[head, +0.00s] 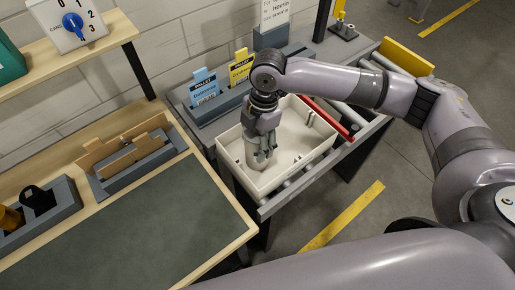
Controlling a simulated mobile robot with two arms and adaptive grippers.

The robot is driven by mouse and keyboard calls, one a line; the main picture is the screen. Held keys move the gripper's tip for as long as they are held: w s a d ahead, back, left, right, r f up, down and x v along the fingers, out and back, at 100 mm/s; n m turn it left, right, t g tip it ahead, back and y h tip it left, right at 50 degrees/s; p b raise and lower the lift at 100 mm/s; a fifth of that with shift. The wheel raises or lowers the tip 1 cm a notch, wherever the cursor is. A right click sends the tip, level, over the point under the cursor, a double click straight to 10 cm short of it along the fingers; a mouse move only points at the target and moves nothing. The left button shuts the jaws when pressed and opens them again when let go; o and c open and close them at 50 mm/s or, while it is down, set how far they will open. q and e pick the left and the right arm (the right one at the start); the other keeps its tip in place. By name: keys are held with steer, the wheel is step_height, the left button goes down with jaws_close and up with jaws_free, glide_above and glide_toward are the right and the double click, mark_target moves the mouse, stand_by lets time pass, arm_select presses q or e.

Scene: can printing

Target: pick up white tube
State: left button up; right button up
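My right gripper (262,152) points down into a white bin (328,143), near its left side. Its fingers are low, close to the bin floor. A pale shape beside the fingers may be the white tube, but it blends with the gripper and the bin, so I cannot make it out clearly. Whether the fingers are open or closed on something is too small to tell. My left gripper is not in view.
Blue and yellow cards (204,86) stand in a grey holder behind. A workbench (130,225) with a dark mat and wooden pieces in a tray is at left.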

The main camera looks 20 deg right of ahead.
steer(key=c, duration=0.7)
steer(key=shift+o, duration=0.2)
